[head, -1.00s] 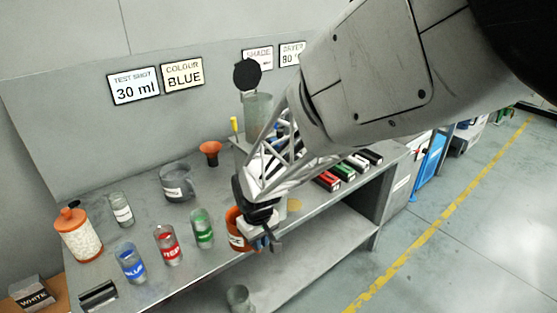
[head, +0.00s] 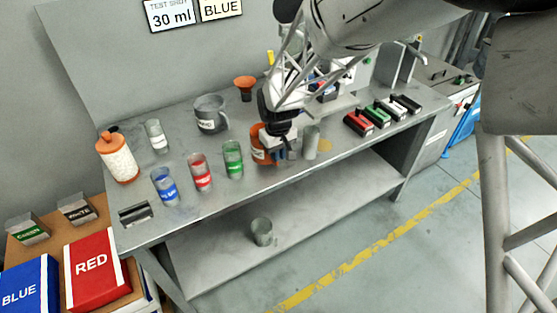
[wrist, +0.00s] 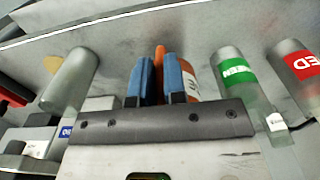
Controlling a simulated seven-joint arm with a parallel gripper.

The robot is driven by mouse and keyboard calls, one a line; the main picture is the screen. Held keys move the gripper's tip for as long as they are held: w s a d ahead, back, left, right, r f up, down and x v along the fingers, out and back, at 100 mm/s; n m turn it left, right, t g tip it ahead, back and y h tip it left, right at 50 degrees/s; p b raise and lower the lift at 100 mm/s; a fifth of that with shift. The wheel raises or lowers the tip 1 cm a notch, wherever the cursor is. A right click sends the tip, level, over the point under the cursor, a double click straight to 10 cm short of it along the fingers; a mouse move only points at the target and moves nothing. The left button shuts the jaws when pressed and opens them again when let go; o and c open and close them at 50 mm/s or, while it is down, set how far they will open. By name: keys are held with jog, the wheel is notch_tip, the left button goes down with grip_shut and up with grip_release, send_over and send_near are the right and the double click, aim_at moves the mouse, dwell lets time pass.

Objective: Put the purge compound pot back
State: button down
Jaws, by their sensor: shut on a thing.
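The orange pot (head: 258,145) with a white label is at the front of the grey bench, right of the green-labelled cup. My gripper (head: 279,147) is shut on it from its right side. In the wrist view the two blue fingers (wrist: 161,82) pinch a thin upright orange part, apparently the pot's handle. The pot's body (wrist: 191,78) shows just beyond the right finger, its label partly covered. The pot looks upright; I cannot tell whether its base touches the bench. A tan round spot (head: 324,144) lies on the bench to the right of my gripper.
A grey cylinder (head: 311,142) stands close right of my gripper. Green (head: 233,160), red (head: 200,172) and blue (head: 165,186) cups stand left. Behind are a grey jug (head: 210,114) and an orange funnel (head: 245,88). Coloured blocks (head: 358,124) lie right.

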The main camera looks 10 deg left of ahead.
jog(key=shift+f, duration=1.75)
jog(key=shift+f, duration=0.15)
jog(key=c, duration=1.2)
grip_release()
jog(key=shift+r, duration=0.2)
notch_tip(320, 180, up, 12)
